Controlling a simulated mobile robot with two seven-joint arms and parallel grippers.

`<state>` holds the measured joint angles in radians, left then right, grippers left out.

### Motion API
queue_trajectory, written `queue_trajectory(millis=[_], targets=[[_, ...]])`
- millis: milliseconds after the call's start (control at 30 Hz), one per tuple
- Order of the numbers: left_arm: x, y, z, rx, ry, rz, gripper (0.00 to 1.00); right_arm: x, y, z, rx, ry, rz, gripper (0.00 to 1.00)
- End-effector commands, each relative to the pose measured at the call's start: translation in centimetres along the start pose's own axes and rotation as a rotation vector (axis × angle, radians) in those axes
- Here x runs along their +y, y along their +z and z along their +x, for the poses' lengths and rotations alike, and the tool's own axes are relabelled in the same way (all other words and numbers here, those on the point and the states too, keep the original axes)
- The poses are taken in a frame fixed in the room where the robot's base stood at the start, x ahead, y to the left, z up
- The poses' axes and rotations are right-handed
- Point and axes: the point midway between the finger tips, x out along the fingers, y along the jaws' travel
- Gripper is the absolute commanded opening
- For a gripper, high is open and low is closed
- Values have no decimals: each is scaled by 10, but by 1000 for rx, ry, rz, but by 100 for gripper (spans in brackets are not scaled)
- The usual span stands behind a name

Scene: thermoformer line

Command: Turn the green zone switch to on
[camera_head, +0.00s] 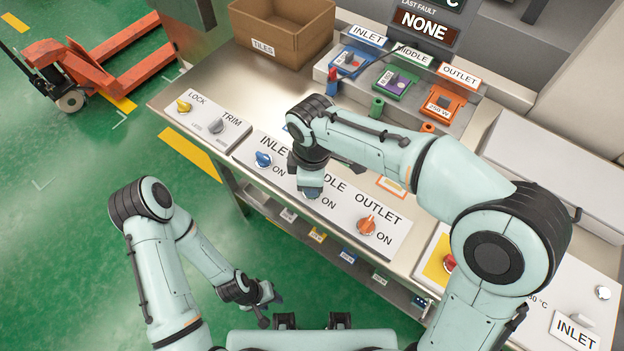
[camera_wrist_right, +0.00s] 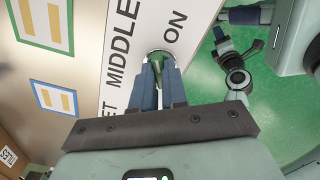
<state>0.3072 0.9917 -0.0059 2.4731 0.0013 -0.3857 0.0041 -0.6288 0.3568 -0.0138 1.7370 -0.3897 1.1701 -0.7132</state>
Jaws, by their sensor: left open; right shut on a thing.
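The green zone switch (camera_wrist_right: 158,57) is on the white panel strip marked MIDDLE (camera_wrist_right: 122,50). In the right wrist view its green knob shows between the two fingertips of my right gripper (camera_wrist_right: 160,72), which is shut on it. In the head view my right gripper (camera_head: 310,190) reaches down over the panel and hides this switch. The ON mark (camera_wrist_right: 175,27) shows beside the knob; which way the knob points I cannot tell. My left gripper (camera_head: 266,307) is open and empty, low in front of the bench.
On the same strip, a blue INLET switch (camera_head: 263,159) and an orange OUTLET switch (camera_head: 367,226) flank my right gripper. A yellow LOCK knob (camera_head: 183,106) and a grey TRIM knob (camera_head: 216,126) are at left. A cardboard box (camera_head: 283,38) stands at the back.

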Motion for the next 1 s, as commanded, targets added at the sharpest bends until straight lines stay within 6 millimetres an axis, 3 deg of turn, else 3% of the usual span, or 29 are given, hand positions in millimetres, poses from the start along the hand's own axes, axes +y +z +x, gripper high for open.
queue_trajectory(millis=[500,1000], targets=[[2,-2,-4,3,1,1,43,0,0,0,1,1,417,0],[2,-2,-5,3,1,1,43,0,0,0,1,1,554,0]])
